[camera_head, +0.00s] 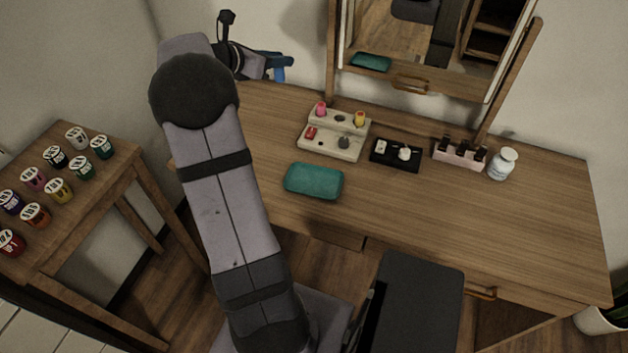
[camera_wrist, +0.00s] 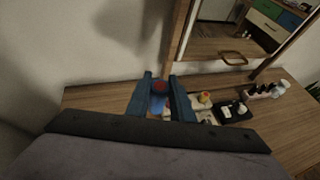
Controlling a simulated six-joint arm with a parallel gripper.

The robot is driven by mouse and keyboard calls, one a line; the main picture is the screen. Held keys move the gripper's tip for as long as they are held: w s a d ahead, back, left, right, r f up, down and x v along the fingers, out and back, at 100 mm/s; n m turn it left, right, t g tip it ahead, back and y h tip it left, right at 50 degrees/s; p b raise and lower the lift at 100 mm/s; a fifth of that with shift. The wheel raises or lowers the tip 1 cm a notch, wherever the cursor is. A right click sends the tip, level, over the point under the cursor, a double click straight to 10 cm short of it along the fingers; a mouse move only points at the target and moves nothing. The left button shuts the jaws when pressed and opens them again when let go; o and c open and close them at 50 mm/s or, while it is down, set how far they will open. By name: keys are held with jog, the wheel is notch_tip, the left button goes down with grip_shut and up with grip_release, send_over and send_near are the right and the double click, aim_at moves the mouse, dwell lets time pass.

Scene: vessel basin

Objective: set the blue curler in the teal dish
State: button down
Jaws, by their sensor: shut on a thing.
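My gripper (camera_head: 284,66) is at the back left, raised above the desk's rear left corner near the wall. In the wrist view its two blue fingers (camera_wrist: 162,92) are closed on the blue curler (camera_wrist: 158,104), with a red spot at its upper end. In the head view the curler (camera_head: 279,74) is a small brighter blue piece at the fingertips, hard to tell from the blue fingers. The teal dish (camera_head: 314,181), a rounded rectangle, lies empty on the desk's left front, apart from the gripper. The dish does not show directly in the wrist view.
Behind the dish stands a cream holder (camera_head: 334,148) with pink and yellow pieces. To its right are a black tray (camera_head: 396,155), a pink rack (camera_head: 460,153) and a white jar (camera_head: 502,164). A mirror (camera_head: 425,40) stands at the back. The desk's right front is clear.

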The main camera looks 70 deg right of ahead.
aim_at(278, 71)
jog(key=shift+n+t, duration=0.3)
jog(key=a, duration=0.2)
jog(key=a+f, duration=0.1)
jog(key=a, duration=0.1)
jog(key=shift+w+a, duration=0.1)
jog(key=shift+w, duration=0.05)
jog(key=s+a+f+m+g+y, duration=0.1)
jog(key=s+a+f+m+g, duration=0.1)
jog(key=s+a+f, duration=0.6)
jog(key=shift+s+a+m+g, duration=0.45)
jog(key=shift+s+a, duration=0.8)
jog(key=shift+s, duration=0.65)
jog(key=shift+f+b, duration=0.35)
jog(key=shift+f, duration=4.65)
